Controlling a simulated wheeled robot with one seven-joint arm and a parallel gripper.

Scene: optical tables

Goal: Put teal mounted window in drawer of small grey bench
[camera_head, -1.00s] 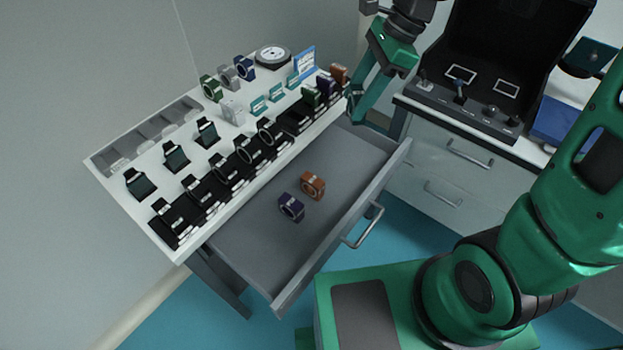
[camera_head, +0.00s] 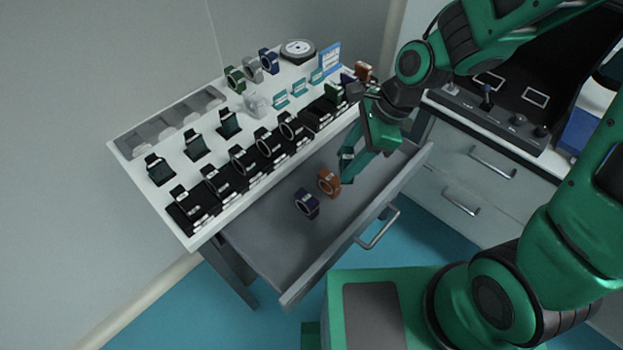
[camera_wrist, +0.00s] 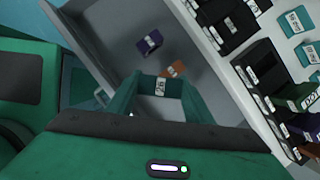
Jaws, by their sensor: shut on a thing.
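My gripper (camera_head: 347,167) is shut on the teal mounted window (camera_wrist: 161,87), whose white label shows between the fingers in the wrist view. In the head view the window (camera_head: 347,153) is mostly hidden by the fingers. My gripper is over the right part of the open drawer (camera_head: 268,246) of the small grey bench (camera_head: 128,145). An orange mount (camera_head: 328,183) and a dark purple mount (camera_head: 307,203) stand in the drawer, close to the gripper in the picture. I cannot tell how high the window is above the drawer floor.
The bench top holds several black holders, mounted optics, small teal pieces (camera_head: 298,87), a grey sorting tray (camera_head: 165,125) and a round dial (camera_head: 298,50). A drawer cabinet (camera_head: 465,165) stands to the right. The drawer's front left floor is clear.

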